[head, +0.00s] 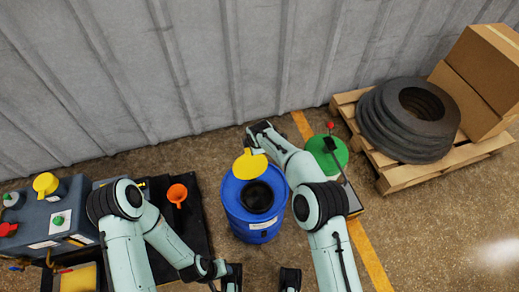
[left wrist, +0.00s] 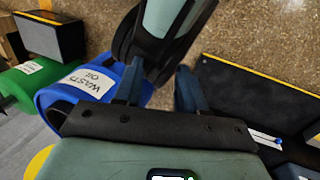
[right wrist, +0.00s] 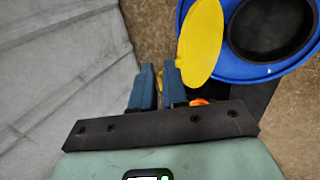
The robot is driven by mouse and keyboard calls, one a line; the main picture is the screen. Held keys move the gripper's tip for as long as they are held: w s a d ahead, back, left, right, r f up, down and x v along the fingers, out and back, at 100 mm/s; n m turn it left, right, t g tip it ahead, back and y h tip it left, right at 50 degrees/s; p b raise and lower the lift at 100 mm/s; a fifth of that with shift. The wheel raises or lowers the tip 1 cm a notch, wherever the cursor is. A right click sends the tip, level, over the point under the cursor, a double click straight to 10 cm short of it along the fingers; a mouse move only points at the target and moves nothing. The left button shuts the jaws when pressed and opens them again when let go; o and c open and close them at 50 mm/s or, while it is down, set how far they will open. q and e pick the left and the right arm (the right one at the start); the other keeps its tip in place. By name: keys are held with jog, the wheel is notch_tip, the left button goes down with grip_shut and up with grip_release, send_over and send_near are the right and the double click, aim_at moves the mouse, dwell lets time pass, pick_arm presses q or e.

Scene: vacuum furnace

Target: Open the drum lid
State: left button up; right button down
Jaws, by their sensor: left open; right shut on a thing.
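The blue drum (head: 238,222) stands in the middle of the head view, labelled waste oil in the left wrist view (left wrist: 54,98). Its yellow lid (head: 250,165) is raised at the far side, and the dark round opening (head: 257,197) shows. In the right wrist view the lid (right wrist: 202,42) stands tilted beside the opening (right wrist: 268,28). My right gripper (right wrist: 161,68) is shut on the lid's edge; the exact grip is partly hidden by the fingers. My left gripper (left wrist: 160,84) is open and empty, low in front of the drum in the head view (head: 262,279).
A green drum (head: 322,148) stands right of the blue one. A pallet (head: 400,180) with black rings (head: 432,150) and boxes (head: 478,75) is farther right. An orange funnel (head: 177,193) is on a black tray (head: 195,225) at left. A corrugated wall (head: 200,70) closes the back.

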jog(key=shift+w+a, duration=0.15)
jog(key=shift+w, duration=0.3)
pick_arm(q)
jog(key=shift+w+a+f, duration=0.25)
jog(key=shift+w+f, duration=0.2)
jog(key=shift+w, duration=0.25)
pick_arm(e)
jog(key=shift+r, duration=0.15)
jog(key=shift+w, duration=0.1)
jog(key=c, duration=1.5)
grip_release()
jog(key=shift+o, duration=1.4)
jog(key=shift+a, duration=0.1)
pick_arm(q)
jog(key=shift+w, duration=0.1)
jog(key=shift+g, duration=0.4)
jog(key=s+r, duration=0.1)
jog(key=s+d+r+p, duration=0.1)
jog(key=s+r+p, duration=0.1)
jog(key=s, duration=0.1)
jog(key=shift+d, duration=0.4)
pick_arm(e)
jog(key=v, duration=1.3)
pick_arm(q)
jog(key=shift+w, duration=0.1)
